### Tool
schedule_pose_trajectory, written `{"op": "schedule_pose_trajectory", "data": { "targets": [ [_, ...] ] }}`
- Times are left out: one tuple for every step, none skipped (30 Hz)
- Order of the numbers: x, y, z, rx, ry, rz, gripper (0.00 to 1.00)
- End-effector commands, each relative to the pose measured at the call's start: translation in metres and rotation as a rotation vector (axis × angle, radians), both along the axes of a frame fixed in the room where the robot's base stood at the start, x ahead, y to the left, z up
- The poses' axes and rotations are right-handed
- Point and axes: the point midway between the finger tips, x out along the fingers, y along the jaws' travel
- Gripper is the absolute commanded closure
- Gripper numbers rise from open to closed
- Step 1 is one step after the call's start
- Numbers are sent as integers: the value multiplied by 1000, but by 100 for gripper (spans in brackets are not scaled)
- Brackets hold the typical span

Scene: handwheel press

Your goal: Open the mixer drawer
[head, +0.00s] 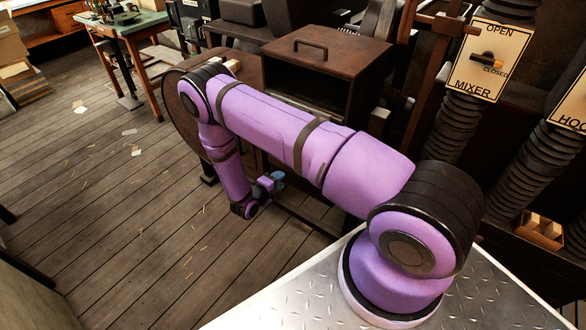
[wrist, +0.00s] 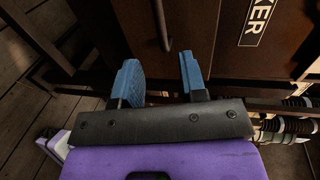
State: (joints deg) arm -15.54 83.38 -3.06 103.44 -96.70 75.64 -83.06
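In the wrist view, a dark brown panel (wrist: 208,22) carries a pale label ending in letters that look like "XER" (wrist: 257,20). A dark bar-shaped handle (wrist: 162,25) runs along this panel and ends just beyond my fingertips. My gripper (wrist: 160,61) has its two blue fingers spread apart with nothing between them. The handle lines up with the gap between them; I see no contact. In the head view, my gripper (head: 268,186) is low beside the dark cabinet, and my purple arm hides the drawer front there.
A brown box (head: 337,58) with a handle on top and an open front stands behind my arm. A MIXER sign with a lever (head: 487,62) is at upper right. A green-topped table (head: 126,25) stands at far left. The plank floor (head: 120,220) at left is mostly clear.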

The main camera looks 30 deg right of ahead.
Motion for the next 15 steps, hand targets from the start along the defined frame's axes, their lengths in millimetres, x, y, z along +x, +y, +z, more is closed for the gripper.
{"op": "schedule_pose_trajectory", "data": {
  "targets": [
    [2, -6, -1, 0, -1, -2, 61],
    [3, -10, -2, 0, -1, -3, 61],
    [5, -16, -3, 1, -2, -5, 61],
    [7, -21, -4, 1, -2, -5, 61],
    [9, -25, -5, 1, -2, -5, 61],
    [11, -33, -7, 1, -1, -6, 61],
    [12, -38, -8, 2, -1, -6, 61],
    [14, -43, -9, 2, -2, -5, 61],
    [17, -49, -11, 2, -2, -6, 61],
    [19, -54, -12, 2, -3, -5, 61],
    [20, -58, -13, 2, -3, -5, 61],
    [22, -64, -14, 2, -3, -6, 61],
    [24, -68, -15, 2, -3, -5, 61],
    [25, -72, -16, 2, -4, -4, 61],
    [27, -76, -17, 2, -3, -5, 61]
  ]
}}
